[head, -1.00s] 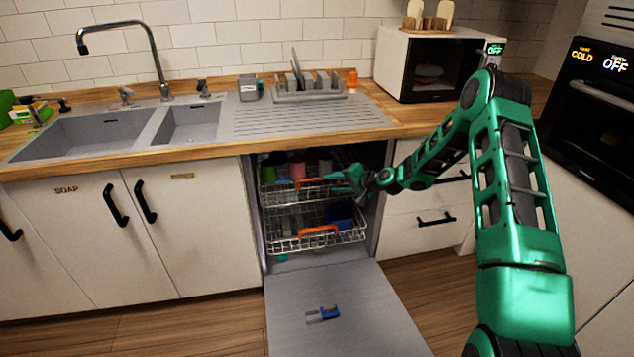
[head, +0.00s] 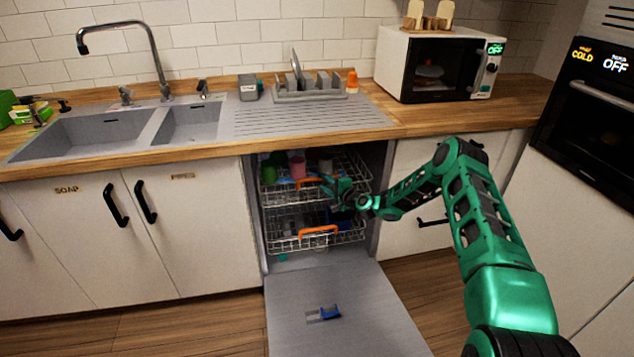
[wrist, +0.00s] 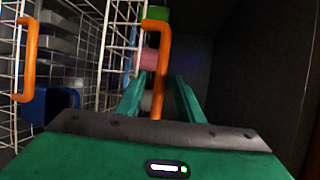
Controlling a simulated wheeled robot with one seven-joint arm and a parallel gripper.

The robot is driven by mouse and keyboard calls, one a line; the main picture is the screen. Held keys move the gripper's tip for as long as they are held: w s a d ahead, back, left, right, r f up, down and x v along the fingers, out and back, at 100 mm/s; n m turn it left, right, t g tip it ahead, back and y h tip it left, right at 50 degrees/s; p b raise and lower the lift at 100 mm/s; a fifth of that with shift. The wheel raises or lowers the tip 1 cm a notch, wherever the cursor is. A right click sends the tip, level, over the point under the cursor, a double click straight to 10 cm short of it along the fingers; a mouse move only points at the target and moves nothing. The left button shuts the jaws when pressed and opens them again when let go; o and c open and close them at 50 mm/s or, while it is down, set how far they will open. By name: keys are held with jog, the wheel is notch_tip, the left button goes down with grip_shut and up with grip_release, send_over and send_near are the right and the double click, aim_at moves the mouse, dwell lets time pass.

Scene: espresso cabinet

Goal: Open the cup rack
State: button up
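The cup rack is the upper wire rack (head: 285,201) inside the open dishwasher; it holds cups, including a pink one (head: 297,167) and a green one (head: 268,172). Its orange handle (head: 309,183) is at the front. My gripper (head: 328,186) is at the right end of this handle. In the wrist view, the handle (wrist: 160,65) runs between the two green fingers (wrist: 160,100), which stand apart with a gap visible. The rack sits inside the cabinet. Whether a finger touches the handle cannot be told.
The lower rack (head: 285,240) has its own orange handle (head: 318,231) and a blue item. The dishwasher door (head: 350,290) lies folded down in front. The wooden counter (head: 440,122) overhangs above. White drawers (head: 410,225) are to the right, behind my arm.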

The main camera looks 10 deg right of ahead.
aim_at(318, 179)
jog(key=shift+x, duration=2.55)
grip_shut()
